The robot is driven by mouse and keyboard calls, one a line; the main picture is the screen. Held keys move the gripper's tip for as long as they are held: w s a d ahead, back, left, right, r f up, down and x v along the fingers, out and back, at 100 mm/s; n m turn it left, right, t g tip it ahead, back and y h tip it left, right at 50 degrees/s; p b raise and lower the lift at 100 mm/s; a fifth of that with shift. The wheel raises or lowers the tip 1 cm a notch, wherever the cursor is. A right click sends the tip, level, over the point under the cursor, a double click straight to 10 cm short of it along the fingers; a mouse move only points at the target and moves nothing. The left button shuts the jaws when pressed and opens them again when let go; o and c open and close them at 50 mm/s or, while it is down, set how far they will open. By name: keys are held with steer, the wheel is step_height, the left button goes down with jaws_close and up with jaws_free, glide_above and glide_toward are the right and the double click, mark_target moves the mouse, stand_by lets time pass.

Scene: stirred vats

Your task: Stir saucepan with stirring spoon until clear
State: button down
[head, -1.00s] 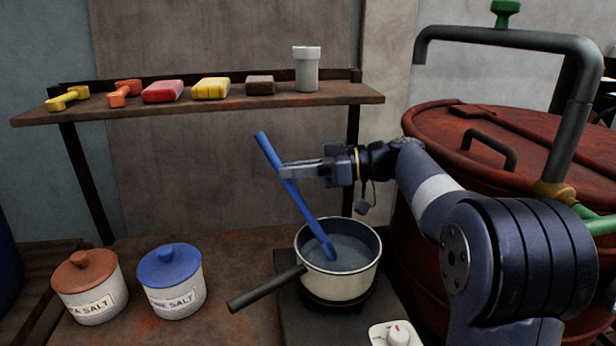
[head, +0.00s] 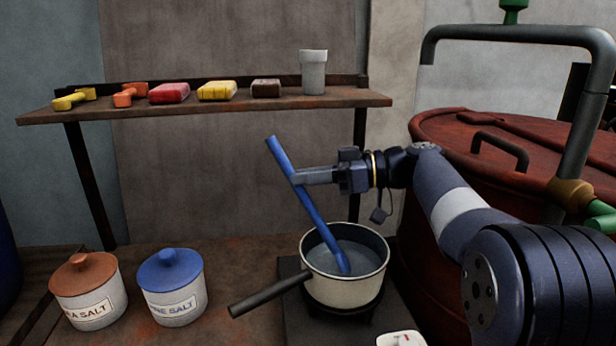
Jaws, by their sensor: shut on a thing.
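The saucepan (head: 345,290) is cream-coloured with a dark handle pointing left, and it stands on a dark burner. It holds a greyish liquid whose clearness I cannot judge. The blue stirring spoon (head: 308,208) leans in the pan, tilted with its top to the left and its lower end in the liquid. My gripper (head: 299,178) is shut on the upper part of the spoon's shaft, above and left of the pan. The spoon's bowl end is partly hidden in the liquid.
A jar with a brown lid (head: 88,292) and a jar with a blue lid (head: 171,286) stand left of the pan. A shelf (head: 210,108) behind carries coloured blocks and a grey cup (head: 313,72). A large red vat (head: 480,165) stands at right.

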steer(key=shift+r, duration=0.1)
steer(key=shift+w+a+r+p, duration=0.25)
steer(key=shift+a+r+p, duration=0.65)
steer(key=shift+r, duration=0.45)
steer(key=shift+w+a+r+p, duration=0.3)
steer(key=shift+a+r+p, duration=0.4)
steer(key=shift+r+p, duration=0.5)
steer(key=shift+w+a+r+p, duration=0.25)
steer(key=shift+a+r+p, duration=0.6)
steer(key=shift+r, duration=0.6)
steer(key=shift+r, duration=0.1)
step_height(320, 180, up, 5)
steer(key=p, duration=0.3)
steer(key=shift+d, duration=0.1)
